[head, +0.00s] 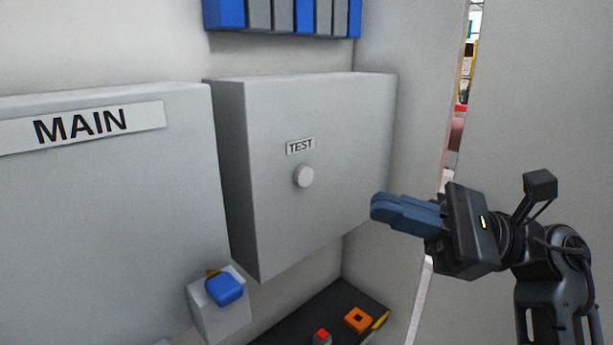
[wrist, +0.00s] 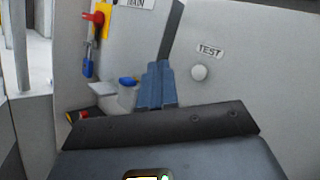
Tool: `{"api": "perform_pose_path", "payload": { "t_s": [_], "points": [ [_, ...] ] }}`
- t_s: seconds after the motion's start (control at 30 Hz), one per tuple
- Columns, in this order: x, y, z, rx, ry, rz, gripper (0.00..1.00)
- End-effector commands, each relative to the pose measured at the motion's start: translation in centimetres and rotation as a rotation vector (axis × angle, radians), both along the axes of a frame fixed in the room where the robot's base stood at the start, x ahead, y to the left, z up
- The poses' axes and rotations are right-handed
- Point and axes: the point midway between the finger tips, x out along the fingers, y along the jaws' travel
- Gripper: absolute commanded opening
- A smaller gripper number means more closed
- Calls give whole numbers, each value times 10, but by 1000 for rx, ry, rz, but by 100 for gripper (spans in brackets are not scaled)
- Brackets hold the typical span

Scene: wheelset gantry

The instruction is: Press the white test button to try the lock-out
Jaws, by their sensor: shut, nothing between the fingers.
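The white round test button (head: 303,176) sits on the front of a grey box (head: 270,220), just under a TEST label (head: 300,146). In the wrist view the button (wrist: 199,72) is up and to the right of my fingertips. My gripper (head: 377,207) has blue fingers, shut and empty. It is to the right of the button in the head view, apart from it. No contact with the box shows.
A grey box with a MAIN label (head: 82,127) is at the left. A blue padlock-like piece (head: 224,288) is on a small white block below. A dark tray (head: 290,318) holds an orange piece (head: 358,320) and a red-topped piece (head: 322,337). A wall stands close at the right.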

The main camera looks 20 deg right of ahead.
Motion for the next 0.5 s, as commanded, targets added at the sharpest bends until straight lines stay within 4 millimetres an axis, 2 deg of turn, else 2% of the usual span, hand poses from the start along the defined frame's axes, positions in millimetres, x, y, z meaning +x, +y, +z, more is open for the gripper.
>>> {"api": "perform_pose_path", "payload": {
  "t_s": [0.23, 0.5],
  "points": [
    [11, 4, 1, 2, 0, 4, 0],
    [44, 15, 2, 3, -1, 4, 0]
  ]
}}
